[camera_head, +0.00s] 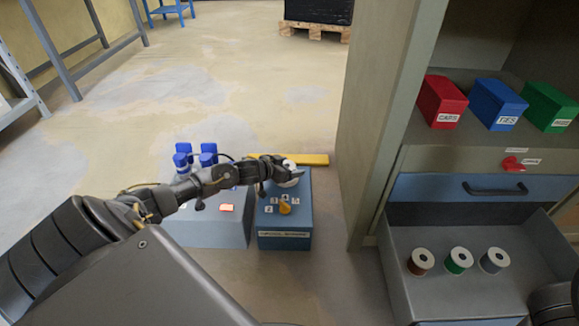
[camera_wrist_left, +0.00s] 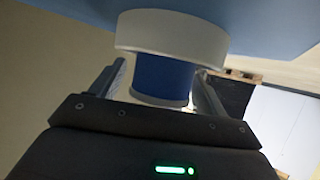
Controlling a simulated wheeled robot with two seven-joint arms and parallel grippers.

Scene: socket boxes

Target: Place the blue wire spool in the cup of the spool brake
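The blue wire spool (camera_wrist_left: 160,76) has a pale flange and stands with its other end inside the white ring-shaped cup (camera_wrist_left: 170,36) of the spool brake. In the head view the brake is a blue box (camera_head: 284,241) with a yellow knob, number labels and a front label; its white cup (camera_head: 293,181) is mostly behind my gripper. My left gripper (camera_head: 281,174) is at the cup, with one finger on each side of the spool. In the wrist view, a gap shows between the left finger and the spool, so the fingers look open. My right gripper is out of view.
A grey box (camera_head: 220,232) with blue parts and a red-orange button stands left of the brake. A yellow bar (camera_head: 318,159) lies behind it. The cabinet (camera_head: 373,120) rises at right; its open drawer (camera_head: 450,301) holds brown, green and greyish spools. Red, blue and green bins stand above.

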